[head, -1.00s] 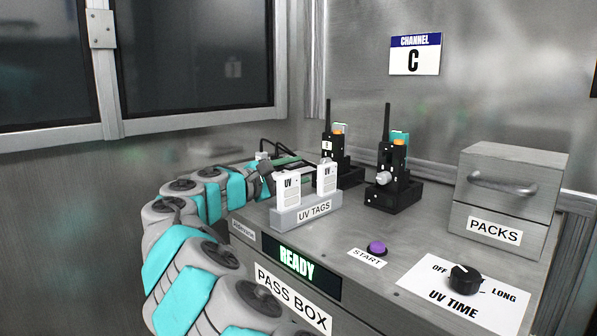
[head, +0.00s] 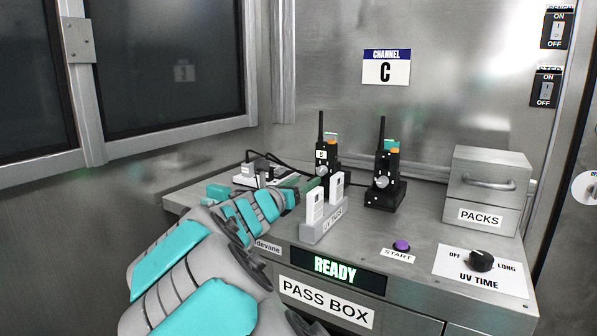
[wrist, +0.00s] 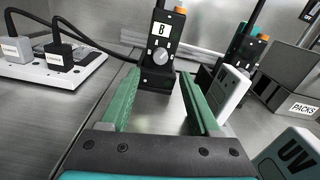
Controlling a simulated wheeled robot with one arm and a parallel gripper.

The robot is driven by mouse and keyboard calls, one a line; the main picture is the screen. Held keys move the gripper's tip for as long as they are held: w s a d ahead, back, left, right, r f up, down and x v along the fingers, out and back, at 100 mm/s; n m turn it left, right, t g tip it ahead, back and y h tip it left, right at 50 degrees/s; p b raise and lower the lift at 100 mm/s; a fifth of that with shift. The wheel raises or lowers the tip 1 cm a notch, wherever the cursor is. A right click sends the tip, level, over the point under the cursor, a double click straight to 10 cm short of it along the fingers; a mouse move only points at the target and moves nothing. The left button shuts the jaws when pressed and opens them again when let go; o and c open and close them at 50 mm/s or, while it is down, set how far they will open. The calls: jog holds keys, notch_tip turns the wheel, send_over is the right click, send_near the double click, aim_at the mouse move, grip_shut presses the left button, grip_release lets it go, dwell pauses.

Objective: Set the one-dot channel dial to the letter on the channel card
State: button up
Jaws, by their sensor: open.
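Two black radios with grey dials stand in chargers on the bench: a left radio (head: 321,158) and a right radio (head: 386,167). In the wrist view the left radio (wrist: 163,30) shows a B label above its round dial (wrist: 161,57). Dot marks are too small to read surely. My gripper (wrist: 160,76) is open and empty, its green fingers pointing at the left radio, with the dial ahead between their tips and apart from them. The right radio (wrist: 235,48) is partly hidden behind a UV tag.
The UV tags holder (head: 322,229) stands close to the right of my gripper. A power strip (wrist: 55,68) with plugs and cables lies to the left. The PACKS drawer box (head: 487,187), START button (head: 401,245) and UV TIME knob (head: 480,261) are farther right.

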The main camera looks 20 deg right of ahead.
aim_at(320, 173)
jog(key=shift+w+d+f, duration=0.1)
jog(key=shift+d+f, duration=0.05)
jog(key=shift+d, duration=0.05)
jog(key=x, duration=0.7)
jog(key=shift+w+d, duration=0.15)
jog(key=shift+d, duration=0.05)
jog(key=shift+c, duration=0.2)
grip_shut()
